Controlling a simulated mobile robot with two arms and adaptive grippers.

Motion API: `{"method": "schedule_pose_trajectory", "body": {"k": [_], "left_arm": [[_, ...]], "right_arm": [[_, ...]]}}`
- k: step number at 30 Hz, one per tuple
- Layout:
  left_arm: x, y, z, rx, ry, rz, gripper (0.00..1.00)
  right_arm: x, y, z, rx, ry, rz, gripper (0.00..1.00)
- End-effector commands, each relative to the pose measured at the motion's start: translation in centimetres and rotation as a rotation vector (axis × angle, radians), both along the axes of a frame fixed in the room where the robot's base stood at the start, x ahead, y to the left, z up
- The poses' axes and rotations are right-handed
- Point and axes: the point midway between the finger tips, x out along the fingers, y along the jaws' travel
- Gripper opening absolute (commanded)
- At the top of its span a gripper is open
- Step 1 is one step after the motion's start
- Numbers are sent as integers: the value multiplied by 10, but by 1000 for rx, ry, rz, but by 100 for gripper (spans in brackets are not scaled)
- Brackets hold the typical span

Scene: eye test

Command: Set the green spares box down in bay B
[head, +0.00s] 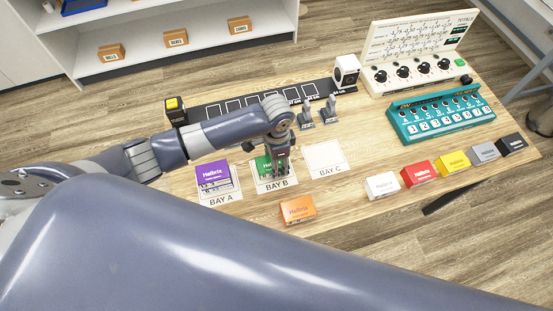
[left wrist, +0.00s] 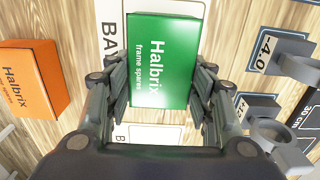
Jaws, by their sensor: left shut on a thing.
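The green spares box (head: 262,163) is at bay B (head: 278,185), the middle of three white bay cards, in the head view. My left gripper (head: 278,171) comes down over it and hides part of it. In the left wrist view the green box (left wrist: 163,60), marked "Halbrix frame spares", is between the two fingers of the left gripper (left wrist: 162,85), which is shut on it. A white bay card (left wrist: 112,40) shows beside and below it. I cannot tell whether the box touches the card. My right gripper is not in view.
A purple box (head: 212,172) stands in bay A; bay C (head: 325,158) is empty. An orange box (head: 297,208) lies in front of bay B. Several boxes, including a white one (head: 382,185), line the right front. Grey upright holders (head: 306,116) stand behind bays B and C.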

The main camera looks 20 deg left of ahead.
Motion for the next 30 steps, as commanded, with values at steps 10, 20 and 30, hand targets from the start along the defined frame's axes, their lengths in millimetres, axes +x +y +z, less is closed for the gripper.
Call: {"method": "schedule_pose_trajectory", "body": {"k": [10,20,30], "left_arm": [[0,0,-3,0,0,1,70],[0,0,-1,1,-1,1,70],[2,0,50,-2,-5,0,70]], "right_arm": [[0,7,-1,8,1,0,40],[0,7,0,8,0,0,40],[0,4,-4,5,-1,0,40]]}}
